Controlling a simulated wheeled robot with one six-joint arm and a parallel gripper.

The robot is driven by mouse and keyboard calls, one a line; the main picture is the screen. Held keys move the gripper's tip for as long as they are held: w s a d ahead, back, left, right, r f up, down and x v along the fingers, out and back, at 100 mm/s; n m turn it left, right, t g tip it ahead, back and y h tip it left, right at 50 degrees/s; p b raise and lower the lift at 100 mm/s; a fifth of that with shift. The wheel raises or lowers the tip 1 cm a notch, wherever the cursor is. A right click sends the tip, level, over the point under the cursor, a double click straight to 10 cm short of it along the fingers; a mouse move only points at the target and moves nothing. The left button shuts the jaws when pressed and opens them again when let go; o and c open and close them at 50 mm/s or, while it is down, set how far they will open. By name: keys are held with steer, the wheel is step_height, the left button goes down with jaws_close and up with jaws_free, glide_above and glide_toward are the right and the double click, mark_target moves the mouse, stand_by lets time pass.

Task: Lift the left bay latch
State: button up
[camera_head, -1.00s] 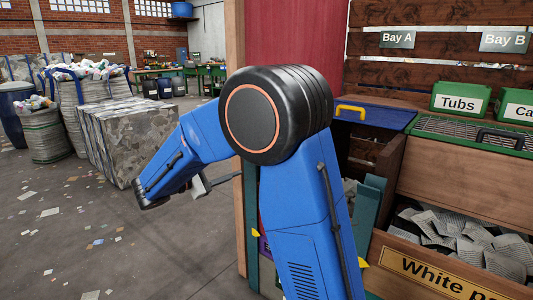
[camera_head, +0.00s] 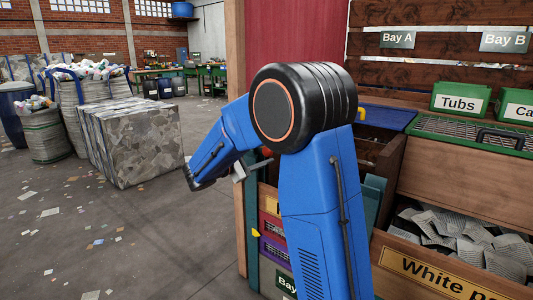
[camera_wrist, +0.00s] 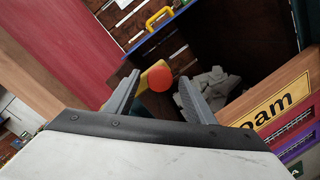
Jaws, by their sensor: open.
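A latch with a yellow arm (camera_wrist: 143,80) and a round orange-red knob (camera_wrist: 160,79) shows in the wrist view, at the front of the left bay. My gripper (camera_wrist: 159,84) is open, with one finger on each side of the knob in the picture. I cannot tell whether the knob is fully between the fingers or beyond them. In the head view a little of the red knob (camera_head: 267,152) shows beside my gripper (camera_head: 240,172), and my arm hides most of the latch.
A blue lid (camera_head: 388,118) with a yellow handle (camera_wrist: 158,17) lies over the left bay. Grey scraps (camera_wrist: 212,84) lie inside the bay behind a wooden front labelled "oam" (camera_wrist: 275,103). A green lid (camera_head: 470,134) covers the right bay. Floor at left is open; a pressed bale (camera_head: 135,145) stands there.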

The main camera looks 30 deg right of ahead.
steer(key=shift+w+d, duration=0.15)
steer(key=shift+d, duration=0.5)
steer(key=shift+w+d, duration=0.15)
steer(key=shift+d, duration=0.45)
jaws_close()
steer(key=shift+r, duration=0.15)
